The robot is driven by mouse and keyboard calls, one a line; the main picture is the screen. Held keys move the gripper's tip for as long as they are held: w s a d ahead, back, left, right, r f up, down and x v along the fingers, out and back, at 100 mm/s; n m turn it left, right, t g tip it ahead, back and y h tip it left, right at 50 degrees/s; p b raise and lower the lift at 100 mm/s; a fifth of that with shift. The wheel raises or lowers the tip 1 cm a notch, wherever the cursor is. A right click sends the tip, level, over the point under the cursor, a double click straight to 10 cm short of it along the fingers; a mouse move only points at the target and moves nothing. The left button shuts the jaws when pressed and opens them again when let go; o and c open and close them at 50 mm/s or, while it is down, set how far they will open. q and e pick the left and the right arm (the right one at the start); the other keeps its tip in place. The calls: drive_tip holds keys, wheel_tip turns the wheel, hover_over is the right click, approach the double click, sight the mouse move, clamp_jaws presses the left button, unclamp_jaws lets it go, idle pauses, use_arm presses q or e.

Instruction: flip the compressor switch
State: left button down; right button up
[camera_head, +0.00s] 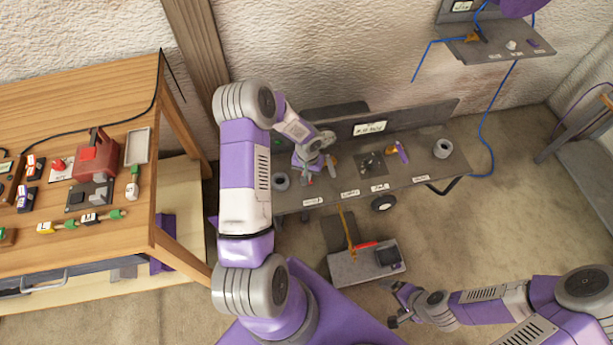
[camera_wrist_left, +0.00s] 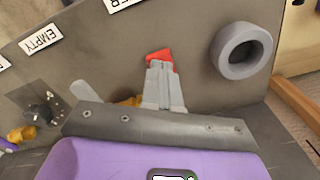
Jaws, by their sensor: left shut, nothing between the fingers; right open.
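My left gripper (camera_head: 309,168) is over the left part of a grey bench (camera_head: 420,172) by the wall. In the left wrist view its grey fingers (camera_wrist_left: 163,85) are together and empty. A small red piece (camera_wrist_left: 159,55) shows just beyond the fingertips; I cannot tell whether they touch, or whether it is the compressor switch. The fingers hide part of it. My right gripper (camera_head: 397,305) is open and empty at the lower right, over the floor beside a low grey box (camera_head: 350,270).
A grey ring (camera_head: 280,181) stands on the bench near my left gripper and shows in the left wrist view (camera_wrist_left: 245,50). A dark round part (camera_head: 371,164) and another ring (camera_head: 443,148) are farther right. A wooden table (camera_head: 60,95) with several items stands left.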

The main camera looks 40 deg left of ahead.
use_arm(q)
drive_tip(key=shift+f+b, duration=0.65)
drive_tip(key=shift+f, duration=0.1)
drive_tip(key=shift+r, duration=0.2)
drive_tip(key=shift+r+p, duration=2.35)
drive_tip(key=shift+r, duration=1.05)
drive_tip(key=shift+f, duration=0.1)
drive_tip(key=d, duration=0.3)
drive_tip(key=s+d+f+h, duration=0.1)
drive_tip(key=d, duration=0.1)
drive_tip(key=s+d+f+h, duration=0.1)
drive_tip(key=d, duration=0.2)
drive_tip(key=shift+d+f+m, duration=0.25)
drive_tip(key=shift+d+m, duration=0.05)
drive_tip(key=shift+m, duration=0.1)
drive_tip(key=s+d+f+h, duration=0.2)
drive_tip(key=s+d, duration=1.1)
drive_tip(key=d, duration=0.3)
drive_tip(key=shift+s+d+f+m+t, duration=0.15)
drive_tip(key=shift+d+f+m+t, duration=0.15)
drive_tip(key=shift+m, duration=0.1)
